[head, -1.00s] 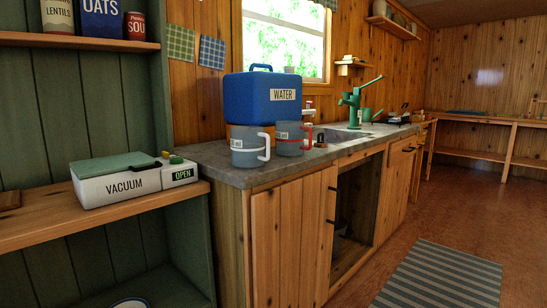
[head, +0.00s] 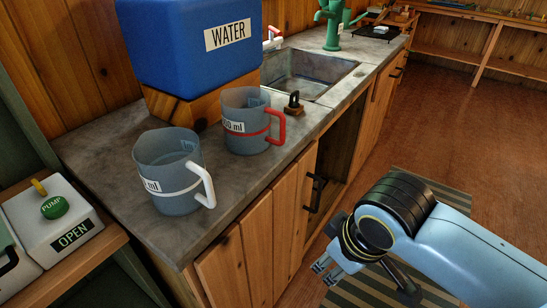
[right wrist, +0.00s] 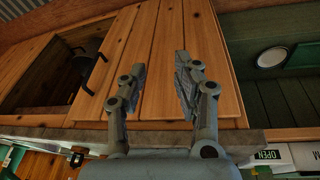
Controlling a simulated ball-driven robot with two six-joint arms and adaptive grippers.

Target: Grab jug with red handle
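The jug with the red handle (head: 248,125) is grey and translucent, with a red band and a white label. It stands upright on the counter in the head view, its handle facing right. A similar jug with a white handle (head: 172,172) stands nearer, to its left. My right gripper (head: 324,268) is low in front of the cabinet doors, below the counter top and apart from both jugs. In the right wrist view its two fingers (right wrist: 161,85) are spread with nothing between them. My left gripper is not in view.
A blue water container (head: 195,50) sits on a wooden block behind the jugs. A black stopper-like piece (head: 293,103) stands near the red-handled jug, by the sink (head: 312,75). The counter edge (head: 255,192) lies between my right gripper and the jugs. A green pump stands farther back.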

